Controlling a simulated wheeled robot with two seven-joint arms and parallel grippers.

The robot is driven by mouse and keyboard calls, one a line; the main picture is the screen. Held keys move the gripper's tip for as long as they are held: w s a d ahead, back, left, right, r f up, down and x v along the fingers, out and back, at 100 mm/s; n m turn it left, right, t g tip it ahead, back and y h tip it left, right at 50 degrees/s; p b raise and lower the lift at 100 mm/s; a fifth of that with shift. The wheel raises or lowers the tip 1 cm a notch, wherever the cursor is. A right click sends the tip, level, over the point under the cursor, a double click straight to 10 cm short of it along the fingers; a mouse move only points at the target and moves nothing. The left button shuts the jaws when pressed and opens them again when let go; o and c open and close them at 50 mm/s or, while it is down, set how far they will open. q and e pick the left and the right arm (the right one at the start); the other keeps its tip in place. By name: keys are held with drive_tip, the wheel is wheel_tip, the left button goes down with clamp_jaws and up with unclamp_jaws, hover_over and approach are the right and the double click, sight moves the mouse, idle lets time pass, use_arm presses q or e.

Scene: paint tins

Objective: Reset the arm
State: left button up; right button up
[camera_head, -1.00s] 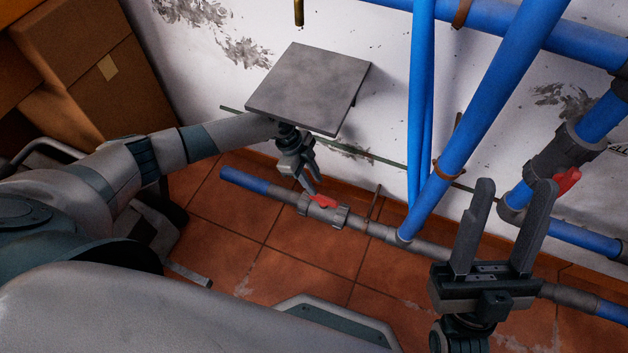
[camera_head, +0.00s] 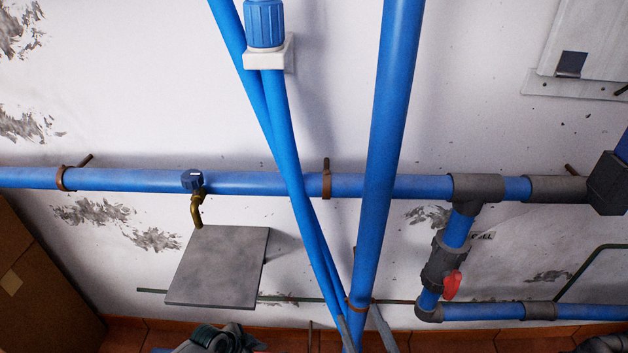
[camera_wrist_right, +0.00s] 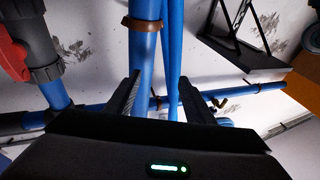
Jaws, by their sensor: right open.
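My right gripper (camera_head: 362,322) shows only by its two grey fingertips at the bottom edge of the head view, apart on either side of a thick blue pipe (camera_head: 388,130) in the picture. In the right wrist view its two dark fingers (camera_wrist_right: 159,80) stand open with nothing held between them. Blue pipes (camera_wrist_right: 147,60) show beyond the gap; I cannot tell how far off they are. My left gripper's fingers are not visible.
A grey shelf plate (camera_head: 220,268) juts from the wall below a brass tap (camera_head: 197,207). A red-handled valve (camera_head: 452,284) is at right. A horizontal blue pipe (camera_head: 120,180) crosses the wall. Brown boxes (camera_head: 45,290) stand at lower left.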

drive_tip(key=s+d+f+g+h+p, duration=0.15)
drive_tip(key=f+g+p, duration=0.25)
drive_tip(key=f, duration=0.4)
drive_tip(key=s+d+f+g+h+p, duration=0.1)
drive_tip(key=d+f+g+p, duration=0.2)
drive_tip(key=f, duration=0.5)
use_arm(q)
drive_tip(key=s+a+n+y+p, duration=0.1)
drive_tip(key=s+n+p, duration=0.2)
drive_tip(key=s, duration=0.5)
drive_tip(key=s+a+r+n+t+y+p, duration=0.1)
drive_tip(key=s+a+n+p, duration=0.1)
drive_tip(key=s, duration=0.7)
drive_tip(key=s+a+r+n+t+y+p, duration=0.1)
drive_tip(key=s+n+p, duration=0.2)
drive_tip(key=s+n, duration=0.2)
drive_tip(key=shift+s+a+r+y+p, duration=0.15)
drive_tip(key=shift+s+a+y+p, duration=0.15)
drive_tip(key=shift+s, duration=1.5)
use_arm(e)
drive_tip(key=s+d+f+g+h, duration=0.1)
drive_tip(key=s+d+f+g, duration=0.1)
drive_tip(key=s+f, duration=0.4)
drive_tip(key=s+d+f+m+g+h, duration=0.1)
drive_tip(key=s+d+f+g, duration=0.2)
drive_tip(key=s+f+g, duration=0.2)
drive_tip(key=shift+s+f+h, duration=0.35)
drive_tip(key=shift+s+f, duration=0.6)
drive_tip(key=shift+s, duration=1.45)
